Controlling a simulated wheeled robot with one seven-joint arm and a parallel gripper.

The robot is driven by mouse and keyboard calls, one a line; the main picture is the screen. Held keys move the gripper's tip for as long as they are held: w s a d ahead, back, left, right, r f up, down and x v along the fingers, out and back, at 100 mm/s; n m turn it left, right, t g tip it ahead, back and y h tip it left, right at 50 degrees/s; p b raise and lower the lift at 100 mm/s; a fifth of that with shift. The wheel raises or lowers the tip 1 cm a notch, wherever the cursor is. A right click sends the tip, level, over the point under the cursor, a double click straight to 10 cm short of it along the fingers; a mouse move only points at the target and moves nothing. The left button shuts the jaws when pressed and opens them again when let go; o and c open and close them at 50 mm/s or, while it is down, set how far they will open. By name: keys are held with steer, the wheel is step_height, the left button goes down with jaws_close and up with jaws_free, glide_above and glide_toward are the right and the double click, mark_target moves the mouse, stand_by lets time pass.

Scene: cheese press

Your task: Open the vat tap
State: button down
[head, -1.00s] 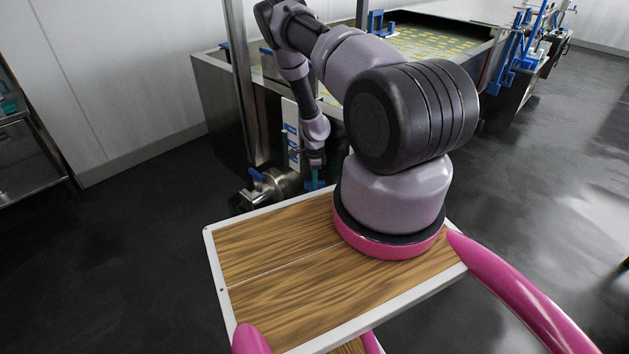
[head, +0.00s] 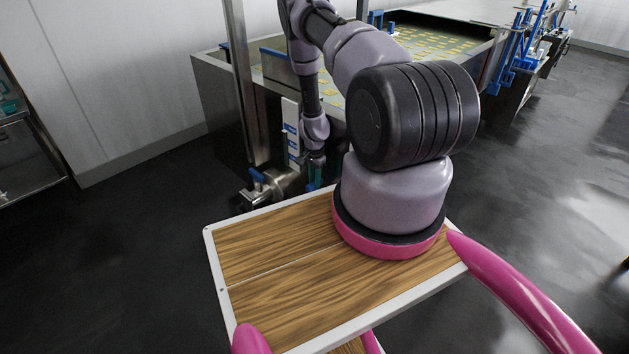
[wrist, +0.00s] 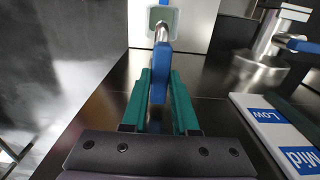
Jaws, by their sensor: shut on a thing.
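My gripper (wrist: 160,76) has its green fingers closed around a blue handle (wrist: 161,62) in the wrist view. The handle sits on a shiny metal stem (wrist: 160,33) that runs to a pale square plate (wrist: 163,19). It appears to be the vat tap's handle. In the head view my gripper (head: 315,174) is low beside the steel vat (head: 219,107), beyond the wooden deck. The handle there is largely hidden by my gripper, so its turn angle cannot be told.
A metal valve with another blue lever (head: 257,175) stands just left of my gripper; it also shows in the wrist view (wrist: 259,70). A white level panel (head: 291,133) with blue labels is close by. A steel post (head: 240,80) rises beside the vat. Dark floor at left is clear.

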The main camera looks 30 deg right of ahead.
steer(key=shift+d, duration=0.1)
stand_by(0.4)
steer(key=c, duration=0.7)
jaws_free()
step_height(320, 180, up, 11)
steer(key=shift+f, duration=0.1)
